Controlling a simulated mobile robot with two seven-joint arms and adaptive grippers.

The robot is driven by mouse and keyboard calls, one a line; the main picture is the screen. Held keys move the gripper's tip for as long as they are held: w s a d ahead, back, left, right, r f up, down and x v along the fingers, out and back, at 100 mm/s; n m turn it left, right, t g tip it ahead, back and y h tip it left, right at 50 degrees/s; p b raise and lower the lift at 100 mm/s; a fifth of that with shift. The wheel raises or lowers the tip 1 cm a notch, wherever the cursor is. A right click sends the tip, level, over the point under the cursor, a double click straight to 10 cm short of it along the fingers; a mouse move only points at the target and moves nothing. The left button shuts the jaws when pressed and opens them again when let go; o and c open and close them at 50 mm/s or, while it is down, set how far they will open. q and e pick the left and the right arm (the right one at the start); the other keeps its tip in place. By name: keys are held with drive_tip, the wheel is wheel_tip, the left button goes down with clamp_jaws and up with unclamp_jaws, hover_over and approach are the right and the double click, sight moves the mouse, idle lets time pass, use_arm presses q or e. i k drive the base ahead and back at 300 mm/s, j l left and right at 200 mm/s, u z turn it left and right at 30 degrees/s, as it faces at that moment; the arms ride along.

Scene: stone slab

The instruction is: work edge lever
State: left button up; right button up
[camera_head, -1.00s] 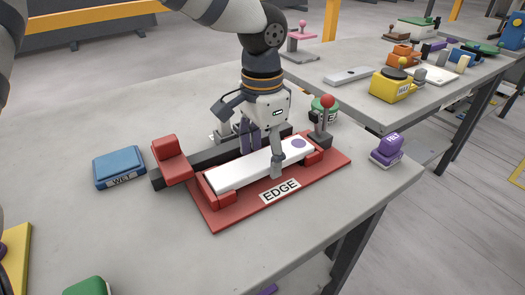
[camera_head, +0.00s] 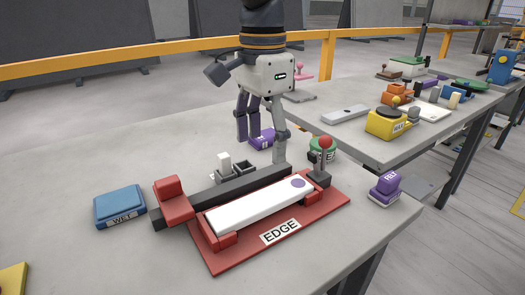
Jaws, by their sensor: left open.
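The edge lever (camera_head: 325,160) is a dark stick with a red ball knob on a dark block. It stands upright at the right rear corner of the red EDGE fixture (camera_head: 250,258). A white slab (camera_head: 255,207) with a purple dot lies in the fixture between red end blocks. My left gripper (camera_head: 262,150) hangs open and empty behind the fixture, left of the lever and apart from it. Its fingers point down. My right gripper is not in view.
A blue WET block (camera_head: 119,204) lies left of the fixture. A green block (camera_head: 322,149), a purple block (camera_head: 262,139) and a purple stamp-like block (camera_head: 386,187) stand near. A second table holds a yellow MAX device (camera_head: 387,124).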

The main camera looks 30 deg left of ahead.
sight(325, 142)
drive_tip(key=k+l, duration=0.65)
drive_tip(key=k, duration=0.25)
